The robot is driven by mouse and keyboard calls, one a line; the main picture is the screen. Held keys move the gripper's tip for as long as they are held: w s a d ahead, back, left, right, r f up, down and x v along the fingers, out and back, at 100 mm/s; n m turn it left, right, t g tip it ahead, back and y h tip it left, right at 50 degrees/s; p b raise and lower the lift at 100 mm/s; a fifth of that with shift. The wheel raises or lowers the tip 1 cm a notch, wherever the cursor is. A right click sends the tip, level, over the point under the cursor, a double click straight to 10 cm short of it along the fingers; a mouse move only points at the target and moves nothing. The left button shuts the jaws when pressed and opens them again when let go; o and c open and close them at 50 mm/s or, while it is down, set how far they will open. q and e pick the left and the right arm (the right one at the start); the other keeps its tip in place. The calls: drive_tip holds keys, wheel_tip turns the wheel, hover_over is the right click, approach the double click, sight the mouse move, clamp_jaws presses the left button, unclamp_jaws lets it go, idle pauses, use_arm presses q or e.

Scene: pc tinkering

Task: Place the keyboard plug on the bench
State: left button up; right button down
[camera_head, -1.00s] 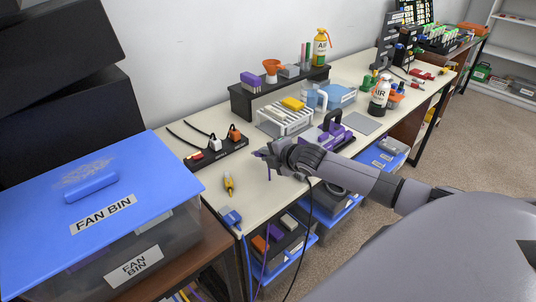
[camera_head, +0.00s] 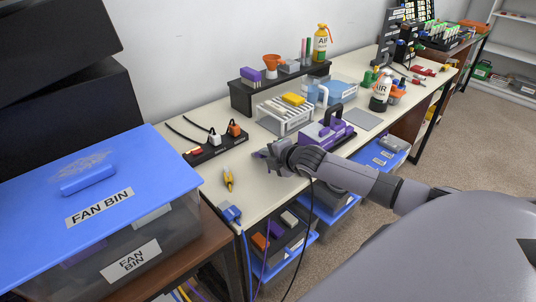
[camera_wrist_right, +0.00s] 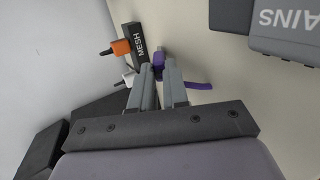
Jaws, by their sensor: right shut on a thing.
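The purple keyboard plug (camera_wrist_right: 158,56) is between the fingertips of my right gripper (camera_wrist_right: 160,72) in the right wrist view, and the gripper is shut on it. A purple cable (camera_wrist_right: 198,86) trails from there to the right. In the head view my right gripper (camera_head: 268,154) is low over the front middle of the cream bench (camera_head: 205,178), and a small bit of purple shows at its tip. I cannot tell whether the plug touches the bench top. My left gripper is not in view.
A black power strip (camera_head: 216,143) with plugs lies behind the gripper. Yellow pliers (camera_head: 228,178) and a blue connector (camera_head: 230,213) lie to the left. A purple-and-grey carrier (camera_head: 325,133) stands to the right. Cables hang over the front edge.

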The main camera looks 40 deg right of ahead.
drive_tip(key=shift+f, duration=0.1)
drive_tip(key=c, duration=1.1)
unclamp_jaws()
drive_tip(key=shift+o, duration=0.2)
drive_tip(key=shift+v, duration=3.8)
drive_tip(key=v, duration=0.7)
drive_tip(key=shift+p, duration=0.35)
